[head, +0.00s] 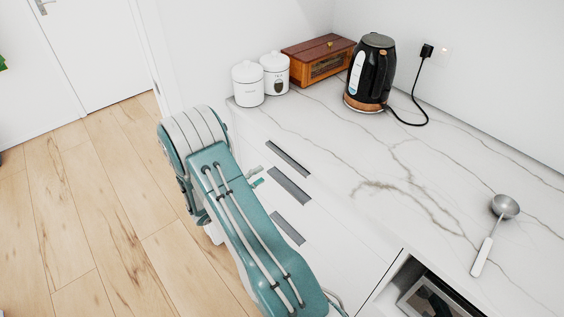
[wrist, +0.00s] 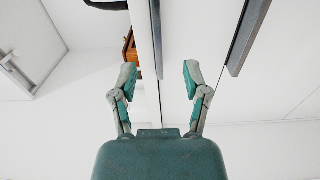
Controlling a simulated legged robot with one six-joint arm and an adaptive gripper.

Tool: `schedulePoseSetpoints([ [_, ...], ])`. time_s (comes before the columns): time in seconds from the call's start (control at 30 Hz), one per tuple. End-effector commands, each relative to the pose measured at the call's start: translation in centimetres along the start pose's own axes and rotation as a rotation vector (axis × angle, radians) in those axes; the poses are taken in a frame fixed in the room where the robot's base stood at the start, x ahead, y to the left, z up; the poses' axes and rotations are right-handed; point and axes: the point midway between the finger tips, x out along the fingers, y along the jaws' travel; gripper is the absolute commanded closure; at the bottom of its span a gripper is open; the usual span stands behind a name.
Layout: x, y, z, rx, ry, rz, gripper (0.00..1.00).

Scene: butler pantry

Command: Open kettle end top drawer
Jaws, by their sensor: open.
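The top drawer at the kettle end is a white front under the counter with a long dark grey bar handle (head: 287,158). The drawer looks shut, flush with the fronts below. In the wrist view the top handle (wrist: 155,35) runs between the lines of my fingers. My gripper (wrist: 160,72) is open, one finger either side of it, with nothing held. Contact with the handle cannot be told. In the head view my gripper (head: 257,179) is mostly hidden behind my arm, close to the drawer fronts. The black kettle (head: 371,75) stands on the counter above.
A second handle (head: 289,187) and a third handle (head: 289,230) lie below the top one. Two white canisters (head: 248,85) and a wooden box (head: 318,62) stand beside the kettle. A ladle (head: 488,240) lies on the marble counter (head: 330,150). Wooden floor at left is clear.

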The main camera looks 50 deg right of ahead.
Motion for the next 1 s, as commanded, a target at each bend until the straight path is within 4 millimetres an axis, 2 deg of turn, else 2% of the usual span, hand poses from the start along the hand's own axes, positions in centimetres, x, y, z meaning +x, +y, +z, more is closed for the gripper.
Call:
schedulePoseSetpoints([
  [0.2, 4.4, -0.1, 0.1, -0.001, -0.007, -0.003, 0.4],
  [0.4, 7.8, -0.1, 0.1, -0.002, -0.005, -0.004, 0.4],
  [0.6, 9.3, -0.1, 0.0, -0.002, -0.002, -0.003, 0.4],
  [0.87, 9.5, -0.1, 0.0, -0.002, -0.001, -0.003, 0.4],
  [0.9, 9.5, -0.1, 0.0, -0.002, -0.002, -0.003, 0.49],
  [0.97, 9.5, -0.1, 0.0, -0.002, -0.002, -0.003, 0.76],
  [1.0, 9.5, -0.1, 0.0, -0.002, -0.002, -0.003, 0.94],
])
